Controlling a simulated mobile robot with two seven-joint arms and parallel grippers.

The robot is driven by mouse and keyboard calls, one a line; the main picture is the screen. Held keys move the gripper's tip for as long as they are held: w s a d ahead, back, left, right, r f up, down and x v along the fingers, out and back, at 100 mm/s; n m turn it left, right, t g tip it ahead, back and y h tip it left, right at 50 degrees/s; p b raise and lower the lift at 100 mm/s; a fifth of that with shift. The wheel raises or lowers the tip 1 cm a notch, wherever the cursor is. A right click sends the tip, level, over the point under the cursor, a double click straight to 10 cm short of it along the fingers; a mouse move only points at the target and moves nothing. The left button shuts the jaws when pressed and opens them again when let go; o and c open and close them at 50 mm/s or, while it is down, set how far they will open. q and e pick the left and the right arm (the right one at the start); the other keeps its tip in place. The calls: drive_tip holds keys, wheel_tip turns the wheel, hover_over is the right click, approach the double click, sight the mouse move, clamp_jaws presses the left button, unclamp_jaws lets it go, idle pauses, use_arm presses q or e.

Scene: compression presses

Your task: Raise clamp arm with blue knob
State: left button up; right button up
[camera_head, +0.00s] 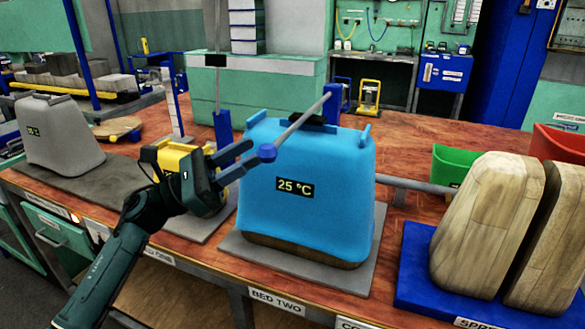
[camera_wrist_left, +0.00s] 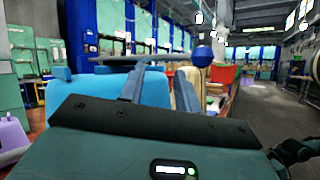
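The clamp arm (camera_head: 305,120) is a grey bar that slants from a blue post (camera_head: 335,98) at the back, over the blue cover marked 25 °C (camera_head: 325,205), down to a round blue knob (camera_head: 267,152) at its near end. In the left wrist view the knob (camera_wrist_left: 203,56) shows just beyond the right-hand finger, with the bar (camera_wrist_left: 150,59) running across. My left gripper (camera_head: 253,158) is beside the knob, to its left. Its two fingers (camera_wrist_left: 160,78) are apart with nothing seen between them; whether one touches the knob, I cannot tell.
A grey cover (camera_head: 60,135) sits at the left, with a yellow-topped unit (camera_head: 172,160) behind my left gripper. Another grey bar stands upright in a blue post (camera_head: 223,127). Wooden blocks (camera_head: 485,225) on a blue tray (camera_head: 420,270) and a green bin (camera_head: 452,165) are at the right.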

use_arm(q)
drive_tip(key=a+r+m+g+y+b, duration=0.4)
drive_tip(key=r+m+g+y, duration=0.15)
drive_tip(key=m, duration=1.35)
drive_tip(key=d+f+p, duration=0.1)
drive_tip(key=d+f, duration=0.1)
drive_tip(key=d, duration=1)
drive_tip(key=shift+w+d+f, duration=0.15)
drive_tip(key=shift+d+f, duration=0.1)
drive_tip(key=shift+f, duration=0.1)
drive_tip(key=shift+y, duration=0.25)
drive_tip(key=shift+c, duration=0.5)
clamp_jaws()
